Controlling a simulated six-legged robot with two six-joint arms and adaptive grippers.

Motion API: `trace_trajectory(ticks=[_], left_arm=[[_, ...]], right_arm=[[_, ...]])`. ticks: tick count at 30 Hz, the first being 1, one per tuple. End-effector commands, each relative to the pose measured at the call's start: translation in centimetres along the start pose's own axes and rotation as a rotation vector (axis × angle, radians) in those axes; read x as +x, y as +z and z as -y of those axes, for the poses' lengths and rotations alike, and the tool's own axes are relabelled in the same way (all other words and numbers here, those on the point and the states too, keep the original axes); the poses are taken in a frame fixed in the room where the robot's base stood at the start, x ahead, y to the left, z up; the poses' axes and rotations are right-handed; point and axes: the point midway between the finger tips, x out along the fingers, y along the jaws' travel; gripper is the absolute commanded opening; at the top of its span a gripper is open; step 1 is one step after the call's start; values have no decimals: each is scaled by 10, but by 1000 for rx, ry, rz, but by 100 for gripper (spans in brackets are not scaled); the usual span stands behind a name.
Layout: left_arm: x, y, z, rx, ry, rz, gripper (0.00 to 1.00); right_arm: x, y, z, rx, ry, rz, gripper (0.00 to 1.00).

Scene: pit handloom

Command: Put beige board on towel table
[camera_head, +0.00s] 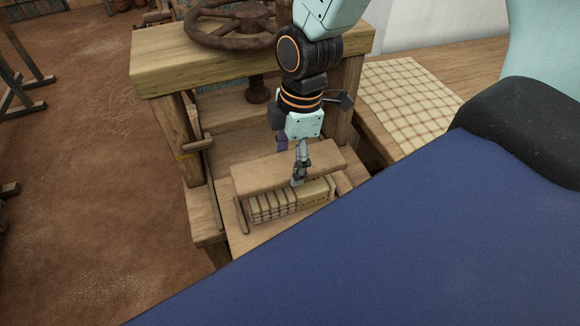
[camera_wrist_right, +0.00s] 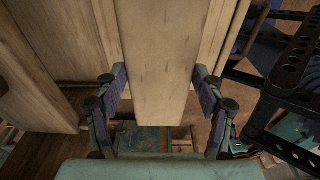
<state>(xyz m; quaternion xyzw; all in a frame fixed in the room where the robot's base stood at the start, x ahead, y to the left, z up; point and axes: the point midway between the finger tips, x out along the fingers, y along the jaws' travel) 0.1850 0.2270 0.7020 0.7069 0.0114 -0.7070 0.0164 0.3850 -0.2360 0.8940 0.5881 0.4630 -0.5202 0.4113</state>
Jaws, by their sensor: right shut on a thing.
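The beige board (camera_head: 250,177) is a long wooden slab in the press frame, directly above a stack of folded checked towels (camera_head: 275,203). My right gripper (camera_head: 299,181) reaches down from above and is shut on the board near its middle. In the right wrist view the board (camera_wrist_right: 158,60) runs between the two purple-padded fingers (camera_wrist_right: 161,88). I cannot tell whether the board touches the stack. The towel table (camera_head: 480,65) is wooden and stands to the right, with a checked towel (camera_head: 405,95) spread on it. My left gripper is not in view.
The wooden press has a thick top beam (camera_head: 170,68) and a rusty handwheel (camera_head: 235,22) behind and above the board. Its posts stand close on both sides. Open earth floor (camera_head: 90,180) lies to the left. A wooden rack (camera_head: 25,75) stands at far left.

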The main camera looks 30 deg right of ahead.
Motion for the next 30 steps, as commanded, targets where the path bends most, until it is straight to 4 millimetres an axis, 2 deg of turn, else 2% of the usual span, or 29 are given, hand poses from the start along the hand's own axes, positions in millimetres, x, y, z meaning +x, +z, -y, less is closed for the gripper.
trace_trajectory(ticks=[1,3,8,11,14,18,20,30], left_arm=[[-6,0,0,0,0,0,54],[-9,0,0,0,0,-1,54],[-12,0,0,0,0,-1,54],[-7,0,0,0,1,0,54],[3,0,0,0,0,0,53],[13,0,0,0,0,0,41],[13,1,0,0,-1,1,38],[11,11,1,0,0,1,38]], right_arm=[[-14,-2,-1,0,4,-1,31],[-26,-3,0,0,3,-2,31],[-42,-5,0,1,1,-1,31],[-41,-6,0,1,-1,0,31],[-32,-4,0,1,-3,0,31],[-22,-2,1,1,-2,-1,31],[-22,-2,1,1,-3,-1,31],[-24,0,13,2,-3,1,31]])
